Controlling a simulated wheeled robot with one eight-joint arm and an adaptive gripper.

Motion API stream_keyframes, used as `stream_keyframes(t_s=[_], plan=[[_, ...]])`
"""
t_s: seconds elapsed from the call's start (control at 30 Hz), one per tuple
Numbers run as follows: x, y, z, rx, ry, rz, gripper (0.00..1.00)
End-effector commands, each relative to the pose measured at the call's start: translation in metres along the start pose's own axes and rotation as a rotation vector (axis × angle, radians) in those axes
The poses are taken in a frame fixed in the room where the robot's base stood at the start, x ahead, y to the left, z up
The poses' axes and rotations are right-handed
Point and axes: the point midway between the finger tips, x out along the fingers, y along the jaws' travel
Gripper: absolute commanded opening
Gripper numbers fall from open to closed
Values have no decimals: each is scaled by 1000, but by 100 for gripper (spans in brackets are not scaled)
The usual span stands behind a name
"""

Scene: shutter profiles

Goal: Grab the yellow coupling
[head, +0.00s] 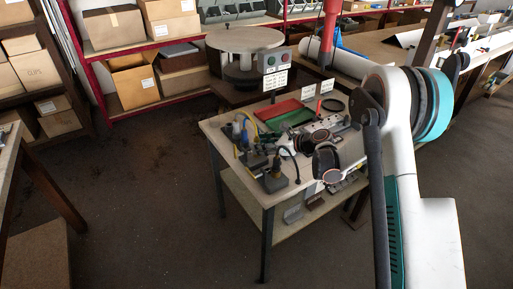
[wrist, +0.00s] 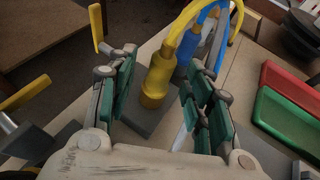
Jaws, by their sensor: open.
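The yellow coupling (wrist: 156,78) stands on a grey block, with a yellow hose curving up from its top. In the wrist view it lies between the two green-padded fingers of my gripper (wrist: 165,62). The fingers are spread, with visible room on both sides of the coupling, and hold nothing. A blue coupling (wrist: 188,48) with a blue hose stands just behind it, close to the right finger. In the head view my gripper is small and dark among the fittings at the table's left part, and contact there cannot be made out.
A green tray (wrist: 285,122) and a red tray (wrist: 290,88) lie to the right on the worktable (head: 222,130). Yellow levers (wrist: 97,28) on metal fittings stand to the left. The floor left of the table is clear.

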Motion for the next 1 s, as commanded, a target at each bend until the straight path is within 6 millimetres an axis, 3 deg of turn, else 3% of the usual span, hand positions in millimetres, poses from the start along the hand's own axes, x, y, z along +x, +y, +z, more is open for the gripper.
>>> stream_keyframes(t_s=[0.17,0.4,0.6,0.63,1.0], plan=[[26,0,-1,0,0,1,47],[28,0,0,1,0,0,47],[28,0,0,1,0,0,4],[28,0,0,1,0,0,1],[27,0,3,1,-1,0,1]])
